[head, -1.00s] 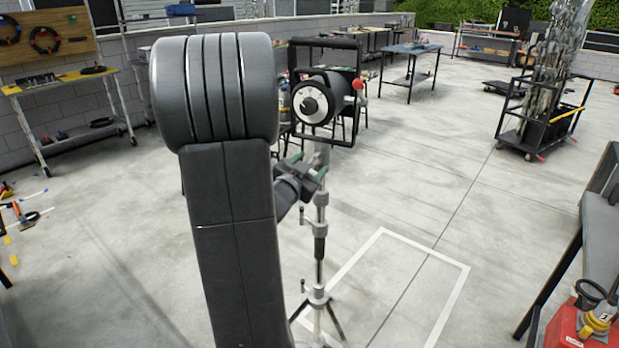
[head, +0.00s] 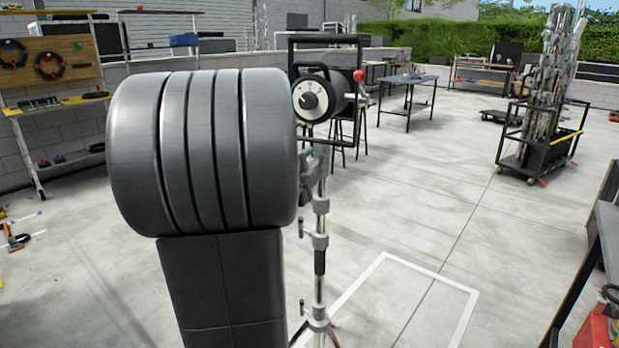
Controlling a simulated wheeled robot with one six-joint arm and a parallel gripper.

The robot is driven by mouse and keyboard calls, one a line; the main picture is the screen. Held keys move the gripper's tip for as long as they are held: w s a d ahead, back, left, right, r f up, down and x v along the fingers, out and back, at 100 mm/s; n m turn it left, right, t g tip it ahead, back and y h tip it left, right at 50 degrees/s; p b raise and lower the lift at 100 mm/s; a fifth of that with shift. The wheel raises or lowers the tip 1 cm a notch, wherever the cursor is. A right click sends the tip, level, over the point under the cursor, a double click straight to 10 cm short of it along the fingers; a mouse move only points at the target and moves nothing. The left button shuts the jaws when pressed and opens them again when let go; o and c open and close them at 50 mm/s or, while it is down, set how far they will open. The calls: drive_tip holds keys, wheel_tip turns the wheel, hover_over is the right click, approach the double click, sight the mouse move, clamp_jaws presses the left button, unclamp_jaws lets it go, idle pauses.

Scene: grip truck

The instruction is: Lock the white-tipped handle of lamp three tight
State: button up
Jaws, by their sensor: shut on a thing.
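The lamp (head: 322,97) is a dark round housing in a black square frame, on a silver stand (head: 320,225). Its pale dial faces me, and a red-tipped knob (head: 358,75) sticks out on its right. My arm fills the left middle and hides most of my gripper. Only a sliver of my gripper (head: 306,152), with a green bit, shows at the stand top just below the lamp. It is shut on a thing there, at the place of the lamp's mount. The white-tipped handle itself is hidden, so its angle cannot be told.
A white floor outline (head: 462,292) lies right of the stand, with open floor beyond. A loaded black cart (head: 540,150) stands at the right. A yellow-topped bench (head: 60,105) is at the left, a blue table (head: 408,80) behind. A dark bench edge is at the right.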

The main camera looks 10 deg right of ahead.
drive_tip(key=m+b, duration=0.1)
drive_tip(key=m, duration=0.1)
drive_tip(key=m+b, duration=0.2)
drive_tip(key=shift+f+m, duration=0.2)
drive_tip(key=shift+m, duration=0.1)
drive_tip(key=m+b, duration=0.3)
drive_tip(key=m, duration=0.1)
drive_tip(key=shift+m, duration=0.3)
drive_tip(key=m+b, duration=0.3)
drive_tip(key=m, duration=0.1)
drive_tip(key=shift+f, duration=0.1)
drive_tip(key=shift+m+b, duration=1.25)
drive_tip(key=shift+m, duration=1.15)
drive_tip(key=o, duration=1)
drive_tip(key=shift+a, duration=0.1)
